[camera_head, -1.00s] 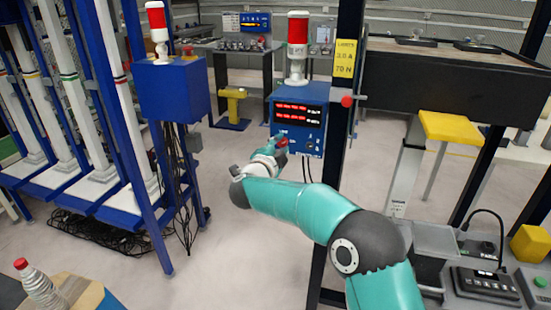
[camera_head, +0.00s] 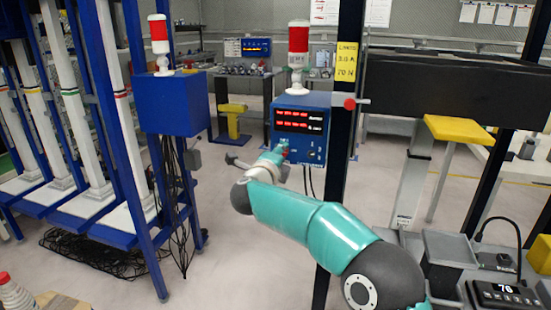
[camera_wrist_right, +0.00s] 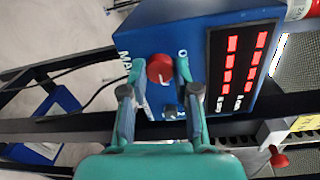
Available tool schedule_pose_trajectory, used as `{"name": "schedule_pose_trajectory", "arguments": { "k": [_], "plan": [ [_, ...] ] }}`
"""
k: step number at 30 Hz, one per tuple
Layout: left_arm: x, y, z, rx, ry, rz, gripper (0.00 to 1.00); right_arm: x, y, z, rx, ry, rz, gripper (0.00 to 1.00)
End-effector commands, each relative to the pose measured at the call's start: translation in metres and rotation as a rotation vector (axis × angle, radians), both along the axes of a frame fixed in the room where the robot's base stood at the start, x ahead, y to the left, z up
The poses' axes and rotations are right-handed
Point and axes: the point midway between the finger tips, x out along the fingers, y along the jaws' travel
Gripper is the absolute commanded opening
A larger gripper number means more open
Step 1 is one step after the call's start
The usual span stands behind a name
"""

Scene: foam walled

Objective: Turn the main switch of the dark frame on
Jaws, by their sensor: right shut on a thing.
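The blue control box (camera_head: 312,131) is mounted at the dark frame's upright (camera_head: 346,120). It carries red lit number displays (camera_head: 293,119) and a red-and-white lamp on top. Its round red main switch knob (camera_wrist_right: 159,68) shows in the right wrist view, with lettering beside it and a pale mark on its lower edge. My right gripper (camera_wrist_right: 155,80) is shut on the knob, with a finger on each side. In the head view my right gripper (camera_head: 282,149) is at the box's lower left front, largely hiding the knob. My left gripper is not in view.
A red button (camera_head: 349,104) juts from the dark upright beside the box, near a yellow label (camera_head: 347,60). A blue rack with white columns stands left, with another blue box (camera_head: 172,103). A dark beam (camera_head: 450,85) lies right. Open floor lies between.

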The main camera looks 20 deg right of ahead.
Motion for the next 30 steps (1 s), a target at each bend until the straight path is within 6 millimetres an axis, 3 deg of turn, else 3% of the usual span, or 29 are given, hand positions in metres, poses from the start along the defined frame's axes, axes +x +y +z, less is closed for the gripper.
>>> {"name": "schedule_pose_trajectory", "arguments": {
  "k": [11,12,16,30],
  "plan": [
    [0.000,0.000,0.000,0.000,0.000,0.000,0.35,0.000,-0.004,0.003,0.003,-0.007,-0.005,0.00],
    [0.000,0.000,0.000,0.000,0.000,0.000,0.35,0.000,-0.004,0.003,0.003,-0.007,-0.006,0.36],
    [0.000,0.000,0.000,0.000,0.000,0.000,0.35,0.000,-0.003,0.001,0.003,-0.005,-0.005,0.55],
    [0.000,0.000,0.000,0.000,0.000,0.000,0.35,-0.009,0.006,0.001,0.002,-0.001,-0.001,0.55]
  ]
}}
